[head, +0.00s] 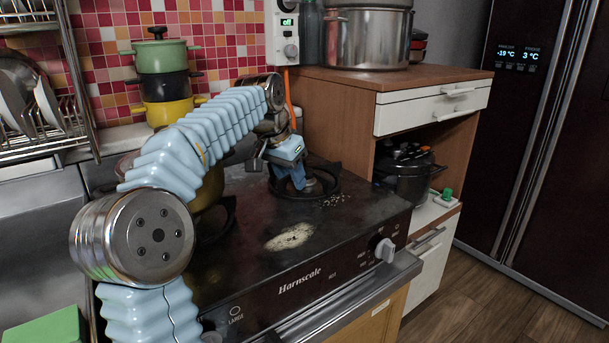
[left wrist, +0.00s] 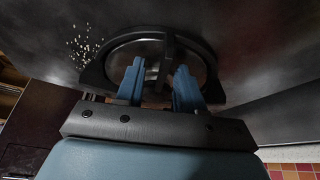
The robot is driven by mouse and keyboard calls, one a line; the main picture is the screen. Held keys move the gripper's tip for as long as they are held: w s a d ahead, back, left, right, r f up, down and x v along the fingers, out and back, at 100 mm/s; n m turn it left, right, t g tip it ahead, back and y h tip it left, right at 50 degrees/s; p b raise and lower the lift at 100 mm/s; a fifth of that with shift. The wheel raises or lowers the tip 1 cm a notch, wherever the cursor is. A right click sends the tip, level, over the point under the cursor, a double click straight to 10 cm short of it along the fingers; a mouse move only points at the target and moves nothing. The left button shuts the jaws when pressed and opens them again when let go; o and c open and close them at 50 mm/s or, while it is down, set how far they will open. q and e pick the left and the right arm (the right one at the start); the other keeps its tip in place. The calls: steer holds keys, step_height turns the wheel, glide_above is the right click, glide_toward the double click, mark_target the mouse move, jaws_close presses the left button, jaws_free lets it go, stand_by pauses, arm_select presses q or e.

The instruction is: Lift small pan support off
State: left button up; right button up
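The small pan support (head: 325,192) is a dark ring with prongs, lying on the back right burner of the black stove top. In the left wrist view it shows as a black ring (left wrist: 205,50) with a prong running in between my fingers. My left gripper (head: 296,184) points down at the support from above. Its two blue fingers (left wrist: 158,86) are apart, one on each side of the prong, with gaps visible beside it. The fingers hide part of the ring and burner. My right gripper is in neither view.
The stove top (head: 250,255) has a pale stain (head: 290,236) and scattered crumbs (head: 336,200). A yellow pot stands behind my left arm. Stacked pots (head: 162,70) stand at the back left. A wooden cabinet (head: 335,110) with a steel pot (head: 368,38) stands close on the right.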

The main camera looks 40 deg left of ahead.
arm_select(q)
jaws_close()
steer(key=shift+r, duration=0.2)
steer(key=shift+w+r, duration=0.1)
steer(key=shift+r, duration=0.15)
step_height(320, 180, up, 2)
steer(key=shift+r, duration=0.25)
steer(key=s+d+r, duration=0.3)
steer(key=s+r, duration=0.6)
steer(key=s, duration=0.4)
steer(key=shift+s+d+r, duration=0.2)
steer(key=shift+s+r, duration=0.15)
steer(key=shift+s, duration=0.05)
